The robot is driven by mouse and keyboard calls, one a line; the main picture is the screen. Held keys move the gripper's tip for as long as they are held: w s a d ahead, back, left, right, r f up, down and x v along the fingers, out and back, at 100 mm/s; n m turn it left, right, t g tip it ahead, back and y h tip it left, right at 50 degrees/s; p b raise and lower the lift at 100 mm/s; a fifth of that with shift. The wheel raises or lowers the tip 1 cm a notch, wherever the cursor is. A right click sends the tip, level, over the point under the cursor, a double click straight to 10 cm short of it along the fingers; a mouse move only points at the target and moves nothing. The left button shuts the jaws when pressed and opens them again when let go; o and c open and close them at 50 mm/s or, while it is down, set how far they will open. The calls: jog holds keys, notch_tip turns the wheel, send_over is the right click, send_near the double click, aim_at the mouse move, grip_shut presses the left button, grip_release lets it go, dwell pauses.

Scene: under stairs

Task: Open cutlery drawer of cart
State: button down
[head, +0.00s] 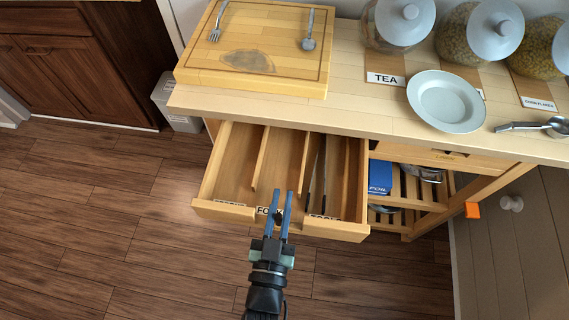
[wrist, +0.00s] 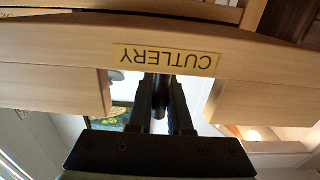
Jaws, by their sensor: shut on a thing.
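The cutlery drawer (head: 210,208) of the wooden cart (head: 190,100) is pulled well out in the head view. It has several lengthwise compartments, with thin dark utensils (head: 318,175) in one right of the middle. In the wrist view the drawer front (wrist: 60,42) carries an upside-down CUTLERY label (wrist: 165,60). My gripper (head: 282,194) is at the middle of the drawer front. In the wrist view its fingers (wrist: 161,95) are shut on a dark handle (wrist: 161,103) beside the label. The fingers hide part of the handle.
A cutting board (head: 200,62) with a fork and spoon, glass jars (head: 398,22) and a plate (head: 447,101) stand on the cart top. A grey bin (head: 178,115) stands by the wall. The wooden floor (head: 110,230) left of the drawer is clear.

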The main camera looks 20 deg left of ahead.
jog(key=shift+s+d, duration=0.2)
jog(key=shift+s, duration=0.4)
jog(key=c, duration=0.8)
grip_release()
jog(key=shift+c, duration=0.2)
jog(key=shift+s, duration=0.1)
jog(key=b+v, duration=0.1)
jog(key=v, duration=1.1)
jog(key=shift+s, duration=0.4)
jog(key=shift+d, duration=0.1)
